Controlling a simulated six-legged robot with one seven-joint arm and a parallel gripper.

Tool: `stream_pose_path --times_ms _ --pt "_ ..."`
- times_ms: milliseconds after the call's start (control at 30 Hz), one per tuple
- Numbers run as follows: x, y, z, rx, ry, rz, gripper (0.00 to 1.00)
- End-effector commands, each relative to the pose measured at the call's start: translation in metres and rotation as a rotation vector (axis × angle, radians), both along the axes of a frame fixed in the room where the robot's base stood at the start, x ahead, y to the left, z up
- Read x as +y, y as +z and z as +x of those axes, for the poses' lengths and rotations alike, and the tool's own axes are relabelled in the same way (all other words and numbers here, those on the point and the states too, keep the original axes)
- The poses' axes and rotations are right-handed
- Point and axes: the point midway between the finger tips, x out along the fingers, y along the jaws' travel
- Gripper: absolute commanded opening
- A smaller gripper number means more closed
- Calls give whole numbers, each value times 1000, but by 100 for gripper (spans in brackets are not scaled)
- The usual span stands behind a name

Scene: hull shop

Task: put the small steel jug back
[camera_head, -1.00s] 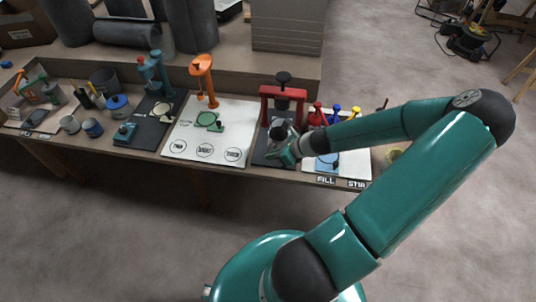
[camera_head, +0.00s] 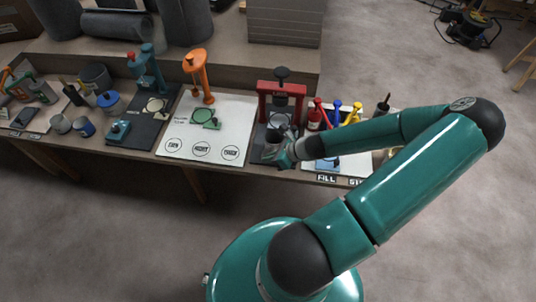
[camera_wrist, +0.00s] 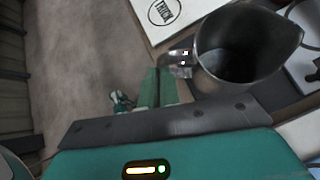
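The small steel jug (camera_wrist: 240,50) is at the top of the wrist view, seen from above with its dark mouth open and its handle toward my fingers. My gripper (camera_wrist: 163,75) has its two green fingers close together at that handle and appears shut on it. In the head view my gripper (camera_head: 285,153) is at the front edge of the bench, by the dark mat in front of the red press (camera_head: 281,92). The jug (camera_head: 272,139) shows there just beyond the fingers, partly hidden. I cannot tell whether its base touches the mat.
A white board (camera_head: 238,128) with round labels lies left of the jug, with an orange stand (camera_head: 197,70) behind it. A white board marked FILL (camera_head: 325,178) and STIR lies right, near red, blue and yellow handled items. Teal tools and cups crowd the bench's left.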

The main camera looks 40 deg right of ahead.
Motion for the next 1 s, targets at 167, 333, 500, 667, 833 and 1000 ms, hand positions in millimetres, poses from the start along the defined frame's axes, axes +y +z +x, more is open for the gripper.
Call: stream_pose_path --times_ms 167,333,500,667,833,1000 --pt "2 0 -2 -1 1 0 0" --pt "2 -2 -2 -1 0 0 6" --pt "2 -2 -2 -1 0 0 26" --pt "2 -2 -1 -1 0 0 26" --pt "-1 3 -3 -1 0 -1 26" --pt "-11 19 -18 1 -3 -5 26"
